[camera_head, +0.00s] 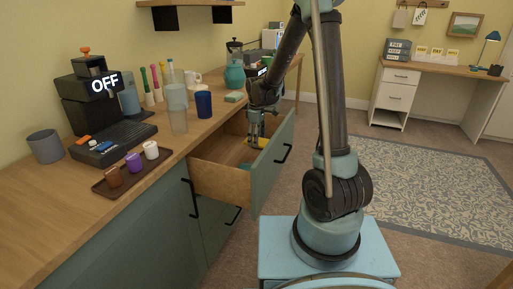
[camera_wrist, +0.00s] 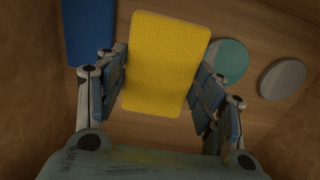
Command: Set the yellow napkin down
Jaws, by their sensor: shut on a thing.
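The yellow napkin (camera_wrist: 165,62) is a flat rounded rectangle with a fine grid texture. My gripper (camera_wrist: 163,85) is shut on it, with one finger at each long side. In the head view the napkin (camera_head: 255,142) shows as a small yellow patch under my gripper (camera_head: 255,138), inside the open drawer (camera_head: 222,182). I cannot tell whether the napkin touches the drawer floor.
In the wrist view, a blue piece (camera_wrist: 88,30), a teal disc (camera_wrist: 227,60) and a grey disc (camera_wrist: 282,79) lie on the drawer floor. The counter (camera_head: 50,215) beside it holds cups, a tray (camera_head: 130,172) and a black machine (camera_head: 90,105).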

